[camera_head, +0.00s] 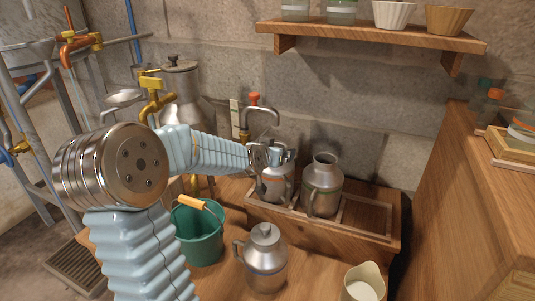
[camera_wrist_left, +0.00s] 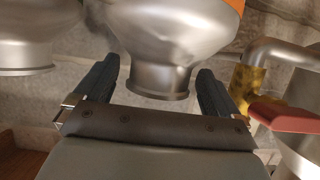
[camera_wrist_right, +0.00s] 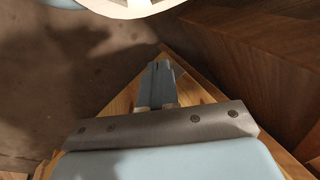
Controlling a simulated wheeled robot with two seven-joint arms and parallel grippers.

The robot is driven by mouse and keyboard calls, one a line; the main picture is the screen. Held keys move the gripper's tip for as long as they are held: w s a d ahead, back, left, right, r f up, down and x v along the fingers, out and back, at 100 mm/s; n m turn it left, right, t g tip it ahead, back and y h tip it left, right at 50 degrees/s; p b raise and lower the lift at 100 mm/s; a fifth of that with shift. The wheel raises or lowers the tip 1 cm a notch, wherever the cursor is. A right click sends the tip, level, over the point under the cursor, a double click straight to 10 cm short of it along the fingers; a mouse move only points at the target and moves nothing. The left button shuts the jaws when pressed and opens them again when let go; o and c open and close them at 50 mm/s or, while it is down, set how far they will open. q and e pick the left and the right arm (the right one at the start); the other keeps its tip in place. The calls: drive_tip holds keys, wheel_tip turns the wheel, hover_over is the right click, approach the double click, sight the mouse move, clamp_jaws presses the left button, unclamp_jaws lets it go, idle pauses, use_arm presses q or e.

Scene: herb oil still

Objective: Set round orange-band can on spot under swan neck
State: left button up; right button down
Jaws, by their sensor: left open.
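A round metal can with an orange band (camera_head: 276,190) stands upright in the left part of the wooden stand, below and near the metal swan neck (camera_head: 262,110). My left gripper (camera_head: 272,156) is at its top and partly hides it. In the left wrist view my left gripper (camera_wrist_left: 150,92) is open, with one finger on each side of the neck of the orange-band can (camera_wrist_left: 160,80). Gaps show between neck and fingers. The swan neck (camera_wrist_left: 285,52) shows at the right there. My right gripper (camera_wrist_right: 157,88) is shut and empty over a wooden surface, outside the head view.
A second metal can (camera_head: 322,190) stands close right of the orange-band can on the stand (camera_head: 350,235). A lidded can (camera_head: 263,262), a green bucket (camera_head: 198,240) and a cream jug (camera_head: 362,283) stand in front. The stand's right section is empty.

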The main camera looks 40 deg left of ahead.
use_arm(q)
drive_tip(key=p+v, duration=0.2)
drive_tip(key=v, duration=0.8)
drive_tip(key=shift+s+r, duration=0.2)
drive_tip(key=shift+s, duration=0.1)
drive_tip(key=shift+d, duration=0.1)
